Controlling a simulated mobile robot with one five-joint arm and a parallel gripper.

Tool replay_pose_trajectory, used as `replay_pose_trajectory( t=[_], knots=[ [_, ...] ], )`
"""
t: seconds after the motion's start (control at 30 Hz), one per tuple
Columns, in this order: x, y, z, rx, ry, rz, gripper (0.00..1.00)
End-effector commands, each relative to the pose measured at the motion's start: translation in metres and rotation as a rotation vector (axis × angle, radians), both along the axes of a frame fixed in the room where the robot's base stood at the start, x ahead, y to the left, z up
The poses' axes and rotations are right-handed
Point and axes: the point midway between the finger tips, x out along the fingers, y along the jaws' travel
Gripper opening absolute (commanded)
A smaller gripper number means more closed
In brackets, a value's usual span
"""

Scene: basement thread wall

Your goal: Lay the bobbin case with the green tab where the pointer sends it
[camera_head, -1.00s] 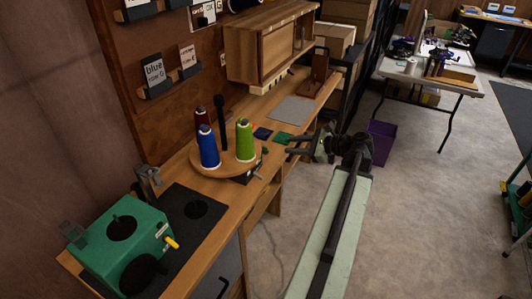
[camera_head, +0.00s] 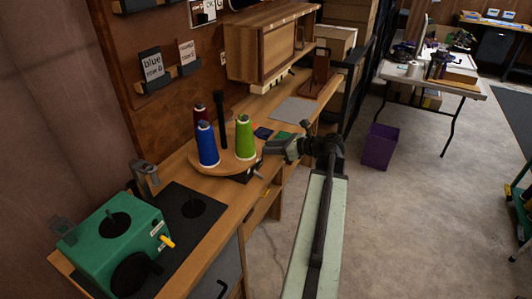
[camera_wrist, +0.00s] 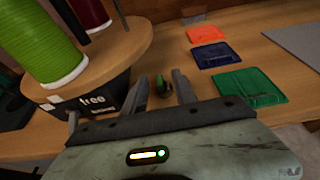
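A small dark bobbin case with a green tab (camera_wrist: 162,87) stands on the wooden bench in the wrist view. My gripper (camera_wrist: 160,91) is open, with one grey finger on each side of it; contact is not clear. In the head view my gripper (camera_head: 268,148) is low over the bench right of the turntable and hides the case. Orange (camera_wrist: 206,34), dark blue (camera_wrist: 214,54) and green (camera_wrist: 249,86) flat pads lie right of the case. A black box (camera_wrist: 82,106) under the turntable reads "free". I cannot make out which way a pointer points.
The round turntable (camera_head: 225,168) carries blue (camera_head: 207,145), green (camera_head: 245,138) and dark red thread cones. A card reading "blue" (camera_head: 151,66) is on the wall. A green machine (camera_head: 115,235) stands at the near end. A grey mat (camera_head: 294,110) lies beyond the pads.

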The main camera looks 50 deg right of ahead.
Motion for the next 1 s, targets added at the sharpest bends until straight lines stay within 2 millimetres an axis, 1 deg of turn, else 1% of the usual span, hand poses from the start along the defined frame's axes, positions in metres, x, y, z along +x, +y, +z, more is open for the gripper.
replay_pose_trajectory(
  t=[0.03, 0.1, 0.3, 0.37, 0.4, 0.43, 0.87, 1.0],
  knots=[
    [0.0088, 0.0026, -0.0067, 0.000, 0.000, 0.003, 0.34],
    [0.0151, 0.0041, -0.0080, -0.001, 0.000, 0.000, 0.34],
    [0.0156, 0.0043, -0.0063, 0.000, 0.000, -0.001, 0.34],
    [0.0155, 0.0043, -0.0063, 0.000, 0.000, -0.001, 0.17],
    [0.0155, 0.0043, -0.0063, 0.000, 0.000, -0.001, 0.06],
    [0.0154, 0.0043, -0.0064, 0.000, 0.000, -0.001, 0.00],
    [0.0145, 0.0025, -0.0080, -0.004, 0.005, -0.003, 0.00],
    [0.0153, -0.0007, -0.0041, -0.004, 0.005, -0.004, 0.00]
  ],
)
